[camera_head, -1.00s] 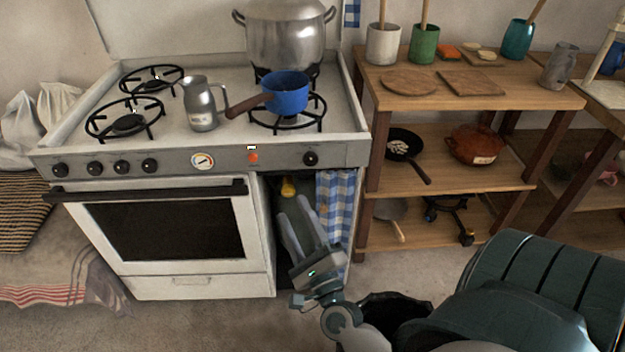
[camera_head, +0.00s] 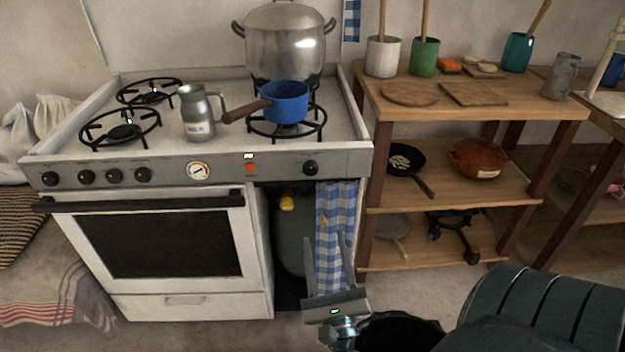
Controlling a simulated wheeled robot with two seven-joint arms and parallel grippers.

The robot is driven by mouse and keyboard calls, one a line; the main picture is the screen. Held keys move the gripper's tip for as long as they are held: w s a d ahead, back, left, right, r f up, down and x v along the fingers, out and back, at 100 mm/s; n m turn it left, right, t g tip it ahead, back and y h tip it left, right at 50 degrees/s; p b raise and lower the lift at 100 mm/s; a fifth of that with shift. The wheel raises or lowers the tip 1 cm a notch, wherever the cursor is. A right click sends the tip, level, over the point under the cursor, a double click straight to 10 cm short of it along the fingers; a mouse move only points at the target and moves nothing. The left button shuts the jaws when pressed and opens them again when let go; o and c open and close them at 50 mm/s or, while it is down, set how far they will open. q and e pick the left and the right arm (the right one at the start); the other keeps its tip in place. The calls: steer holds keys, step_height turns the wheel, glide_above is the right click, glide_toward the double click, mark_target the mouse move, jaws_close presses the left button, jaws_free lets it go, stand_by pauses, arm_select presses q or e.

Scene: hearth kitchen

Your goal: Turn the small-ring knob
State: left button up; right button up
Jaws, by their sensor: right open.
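The stove (camera_head: 215,172) has a grey front panel with several black knobs. A group of knobs (camera_head: 115,175) sits at the left of the panel, and one lone knob (camera_head: 310,168) sits at the right end. The labels are too small to tell which one is the small-ring knob. My right gripper (camera_head: 329,241) is open and empty, fingers pointing up, in front of the blue checked curtain and below the lone knob, apart from it. My left gripper is not in view.
A blue saucepan (camera_head: 287,101) with a brown handle, a steel pot (camera_head: 284,45) and a metal jug (camera_head: 196,115) stand on the stove. An oven handle (camera_head: 145,197) juts out below the panel. A wooden shelf (camera_head: 455,190) stands at the right.

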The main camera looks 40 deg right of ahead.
mark_target(311, 173)
steer(key=p+x, duration=0.3)
steer(key=x, duration=1.2)
steer(key=shift+w+p, duration=0.15)
steer(key=shift+p, duration=0.25)
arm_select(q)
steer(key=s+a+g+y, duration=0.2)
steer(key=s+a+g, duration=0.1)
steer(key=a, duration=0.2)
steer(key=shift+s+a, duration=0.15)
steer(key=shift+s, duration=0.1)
arm_select(e)
steer(key=shift+x, duration=0.9)
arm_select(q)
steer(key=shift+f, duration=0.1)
arm_select(e)
steer(key=shift+c, duration=0.7)
steer(key=c, duration=0.9)
